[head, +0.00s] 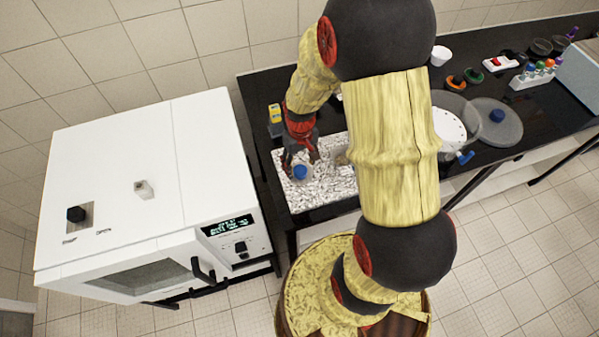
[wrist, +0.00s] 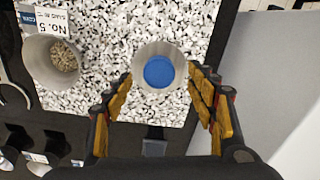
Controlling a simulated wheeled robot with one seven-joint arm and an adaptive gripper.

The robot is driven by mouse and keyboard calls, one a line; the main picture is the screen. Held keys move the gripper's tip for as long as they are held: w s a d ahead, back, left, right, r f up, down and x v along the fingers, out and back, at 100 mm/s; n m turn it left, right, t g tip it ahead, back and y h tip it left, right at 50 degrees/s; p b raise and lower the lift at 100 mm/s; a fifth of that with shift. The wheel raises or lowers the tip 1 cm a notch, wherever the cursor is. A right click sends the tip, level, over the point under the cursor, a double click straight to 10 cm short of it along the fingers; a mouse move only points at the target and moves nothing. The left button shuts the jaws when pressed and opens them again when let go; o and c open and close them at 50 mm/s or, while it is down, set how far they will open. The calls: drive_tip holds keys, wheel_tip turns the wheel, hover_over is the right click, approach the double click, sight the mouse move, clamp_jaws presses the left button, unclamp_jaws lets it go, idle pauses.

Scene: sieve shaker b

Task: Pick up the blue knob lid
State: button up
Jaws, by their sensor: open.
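A round pale grey piece with a blue disc at its centre (wrist: 159,72) lies on a black-and-white speckled surface in the wrist view; the blue also shows in the head view (head: 300,172). My gripper (wrist: 161,80) is open, its yellow-padded fingers to the left and right of this piece, with nothing held. In the head view my gripper (head: 301,160) is low over the speckled surface at that piece. I cannot tell whether the fingers touch it. A larger translucent round lid with a blue knob (head: 497,116) lies on the black bench at the right, far from my gripper.
A metal cup with grains (wrist: 52,62) and a "No. 5" label (wrist: 55,22) are at the left of the wrist view. A white oven-like machine (head: 150,190) stands left of the bench. A white bottle rack (head: 534,75) and a small white cup (head: 441,55) stand at the right.

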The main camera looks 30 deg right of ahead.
sight(301, 170)
wheel_tip(301, 170, down, 3)
drive_tip(key=shift+d+f, duration=0.1)
drive_tip(key=shift+c, duration=1.3)
drive_tip(key=c, duration=0.9)
